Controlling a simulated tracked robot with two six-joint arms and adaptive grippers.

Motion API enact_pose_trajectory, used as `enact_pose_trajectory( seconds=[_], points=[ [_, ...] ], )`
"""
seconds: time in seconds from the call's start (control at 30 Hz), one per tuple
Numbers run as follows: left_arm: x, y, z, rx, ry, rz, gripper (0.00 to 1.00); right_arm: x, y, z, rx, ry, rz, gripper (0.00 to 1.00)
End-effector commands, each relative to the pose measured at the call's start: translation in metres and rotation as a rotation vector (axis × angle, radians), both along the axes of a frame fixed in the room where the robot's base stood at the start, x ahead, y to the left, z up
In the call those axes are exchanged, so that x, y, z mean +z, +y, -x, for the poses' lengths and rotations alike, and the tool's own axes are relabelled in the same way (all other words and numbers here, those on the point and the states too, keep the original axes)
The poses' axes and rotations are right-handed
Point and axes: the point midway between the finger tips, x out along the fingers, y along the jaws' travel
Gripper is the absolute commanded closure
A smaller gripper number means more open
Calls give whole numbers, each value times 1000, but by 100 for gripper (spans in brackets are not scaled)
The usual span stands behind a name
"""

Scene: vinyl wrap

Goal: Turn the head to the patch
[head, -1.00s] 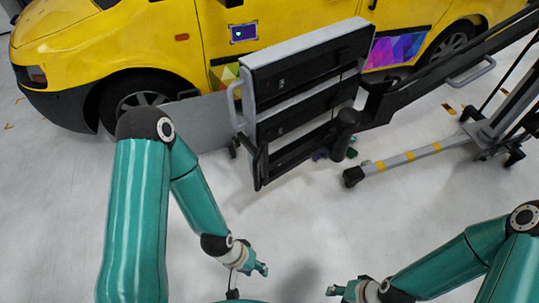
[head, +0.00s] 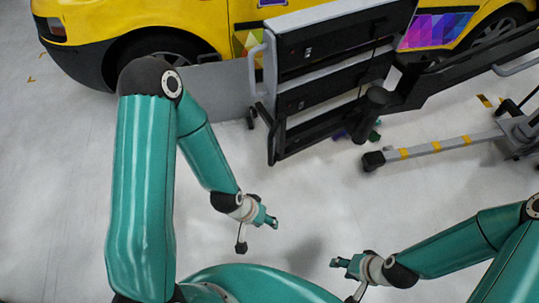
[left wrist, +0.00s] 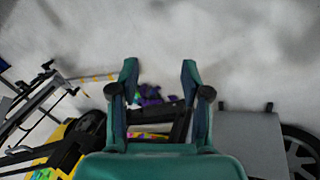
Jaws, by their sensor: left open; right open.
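The patch (head: 272,2), a small dark-bordered rectangle on the yellow van's door, is cut off by the top edge of the head view, so only its lower strip shows. My left gripper (head: 271,221) is open and empty above the pale floor, well apart from the van. In the left wrist view its two fingers (left wrist: 160,72) are spread with nothing gripped. My right gripper (head: 337,262) is open and empty, low in the head view, right of the left one.
The yellow van (head: 95,22) spans the back, with a multicoloured panel (head: 440,29) on its side. A folded black-and-grey platform (head: 330,65) stands before it. A wheeled stand leg (head: 435,149) is at right. Small purple and green items (left wrist: 149,97) lie on the floor. The front floor is clear.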

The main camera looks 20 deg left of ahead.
Motion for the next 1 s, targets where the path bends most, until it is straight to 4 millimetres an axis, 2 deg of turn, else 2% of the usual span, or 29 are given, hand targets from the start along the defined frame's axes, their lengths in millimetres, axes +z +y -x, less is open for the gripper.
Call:
enact_pose_trajectory(
  seconds=[0.03, 0.1, 0.3, 0.5, 0.73, 1.0],
  points=[
    [-25, 4, -13, 1, -49, -7, 53, -37, 0, 0, 0, 1, 0, 53],
    [-37, 10, -32, 3, -120, -18, 53, -66, 0, 0, -1, 1, 0, 53],
    [-60, 29, -80, 5, -335, -56, 53, -149, 0, 0, 0, 1, 0, 53],
    [-73, 47, -116, 8, -550, -97, 53, -230, 0, 0, 0, 0, 0, 53],
    [-79, 66, -140, 15, -795, -150, 53, -322, 0, 0, 0, 0, 0, 53],
    [-83, 86, -144, 29, -1079, -220, 53, -431, 0, 0, 0, 0, 0, 53]
  ],
)
